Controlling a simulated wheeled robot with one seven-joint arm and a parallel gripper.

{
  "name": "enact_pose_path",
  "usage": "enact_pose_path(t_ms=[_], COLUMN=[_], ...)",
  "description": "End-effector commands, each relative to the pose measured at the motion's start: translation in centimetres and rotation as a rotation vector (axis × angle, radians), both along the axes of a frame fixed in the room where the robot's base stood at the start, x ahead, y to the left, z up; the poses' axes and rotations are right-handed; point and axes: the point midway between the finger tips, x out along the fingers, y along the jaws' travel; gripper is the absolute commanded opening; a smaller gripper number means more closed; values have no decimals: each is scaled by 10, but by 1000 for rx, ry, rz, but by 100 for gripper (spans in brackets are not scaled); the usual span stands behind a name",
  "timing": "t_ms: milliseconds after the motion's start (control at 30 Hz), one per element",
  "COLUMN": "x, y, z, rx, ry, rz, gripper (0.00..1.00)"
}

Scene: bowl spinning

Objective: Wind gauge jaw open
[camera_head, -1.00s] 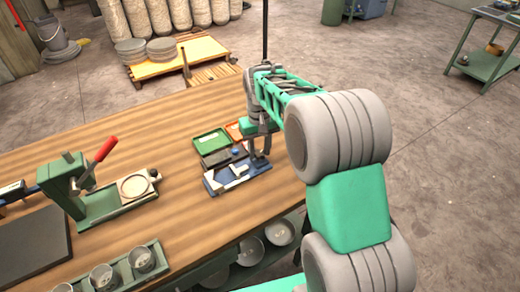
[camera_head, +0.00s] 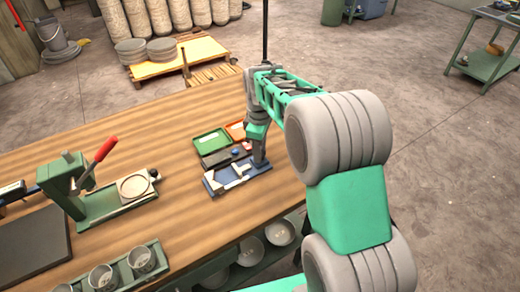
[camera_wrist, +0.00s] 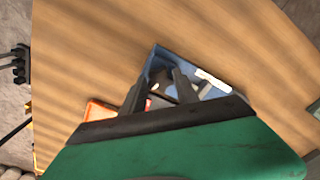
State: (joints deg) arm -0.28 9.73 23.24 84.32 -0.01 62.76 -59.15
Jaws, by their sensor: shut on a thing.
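The gauge (camera_head: 222,187) is a blue base with pale metal, jaw-like pieces on top, lying on the wooden bench. It also shows in the wrist view (camera_wrist: 153,60), partly covered by my fingers. My gripper (camera_head: 260,163) points down at the gauge's right end, its fingers low against it. In the wrist view my gripper (camera_wrist: 162,88) has its two dark fingers a little apart, shut on a small part of the gauge between them. That part, which I cannot make out as a knob or a wheel, is mostly hidden.
Behind the gauge are a dark tray (camera_head: 218,158), a green tray (camera_head: 210,142) and an orange tray (camera_head: 236,131). A green press with a red handle (camera_head: 102,148) stands left. Metal cups (camera_head: 103,277) stand in a front rack. Bench between press and gauge is clear.

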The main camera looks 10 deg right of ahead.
Motion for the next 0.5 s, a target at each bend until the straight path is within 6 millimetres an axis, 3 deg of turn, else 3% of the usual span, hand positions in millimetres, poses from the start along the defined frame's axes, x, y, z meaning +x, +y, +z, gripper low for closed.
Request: enact_pose_path(t_ms=[500], x=[2], y=[0], z=[2], rx=[0], ry=[-7], rz=[223], gripper=[0])
